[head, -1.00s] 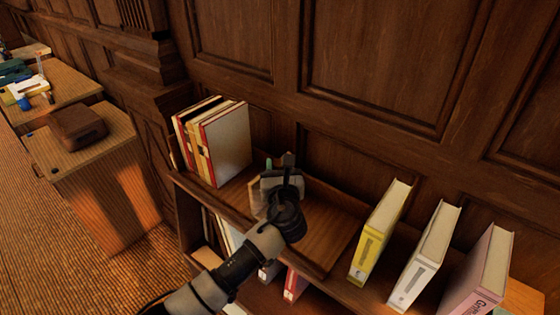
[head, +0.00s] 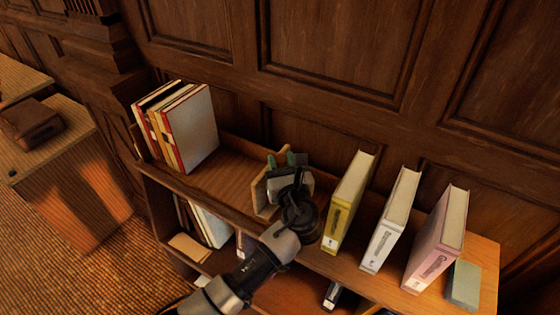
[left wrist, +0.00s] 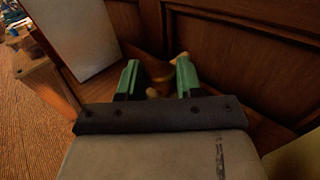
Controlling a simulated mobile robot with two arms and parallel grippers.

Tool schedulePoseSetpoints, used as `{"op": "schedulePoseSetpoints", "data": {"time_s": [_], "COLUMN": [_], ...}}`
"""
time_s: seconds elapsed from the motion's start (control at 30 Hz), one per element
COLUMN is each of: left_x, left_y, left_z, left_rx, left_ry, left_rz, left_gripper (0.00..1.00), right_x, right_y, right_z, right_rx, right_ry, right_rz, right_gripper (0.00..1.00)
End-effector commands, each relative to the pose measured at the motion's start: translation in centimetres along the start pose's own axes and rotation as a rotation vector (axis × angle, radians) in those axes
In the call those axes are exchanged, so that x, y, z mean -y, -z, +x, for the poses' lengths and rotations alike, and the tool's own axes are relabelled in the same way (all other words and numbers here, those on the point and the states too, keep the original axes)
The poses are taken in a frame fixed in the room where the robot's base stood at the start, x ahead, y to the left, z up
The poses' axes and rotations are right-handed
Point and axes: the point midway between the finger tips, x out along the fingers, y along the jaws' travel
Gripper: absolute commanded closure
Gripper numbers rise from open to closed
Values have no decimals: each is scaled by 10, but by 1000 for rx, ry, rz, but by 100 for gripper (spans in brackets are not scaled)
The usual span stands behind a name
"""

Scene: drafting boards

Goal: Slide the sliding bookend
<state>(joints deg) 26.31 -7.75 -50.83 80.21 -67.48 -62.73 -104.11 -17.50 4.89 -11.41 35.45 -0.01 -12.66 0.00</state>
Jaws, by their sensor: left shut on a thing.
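The sliding bookend (head: 260,194) is a light wooden upright piece on the shelf top, partly hidden behind my left gripper. My left gripper (head: 285,162), with green fingertips, is shut on it from the front. In the left wrist view, the two green fingers (left wrist: 157,75) stand on either side of a dim, brownish part of the bookend (left wrist: 158,88). The bookend stands just left of the yellow book (head: 350,200), with a small gap that my wrist partly hides. My right gripper is not in view.
A row of leaning books (head: 190,127) stands at the shelf's left end, with bare shelf between it and the bookend. A white book (head: 390,220) and a pink book (head: 435,238) stand further right. Panelled wall closes the back. More books sit on the lower shelf.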

Motion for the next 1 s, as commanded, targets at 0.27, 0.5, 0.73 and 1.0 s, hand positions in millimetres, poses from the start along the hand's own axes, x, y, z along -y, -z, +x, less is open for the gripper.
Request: {"op": "schedulePoseSetpoints", "data": {"time_s": [0.27, 0.5, 0.73, 1.0], "left_x": [0, 0, 0, 0], "left_y": [0, 1, 4, 2], "left_z": [0, -3, -40, -90], "left_rx": [0, 1, -1, -1], "left_ry": [0, 0, 3, 1], "left_rz": [0, 0, -2, -2], "left_gripper": [42, 42, 42, 42], "right_x": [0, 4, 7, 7], "right_y": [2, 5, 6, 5], "right_z": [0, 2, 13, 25], "right_rx": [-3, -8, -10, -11], "right_ry": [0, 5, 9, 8], "right_rz": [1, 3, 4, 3], "right_gripper": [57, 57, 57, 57]}}
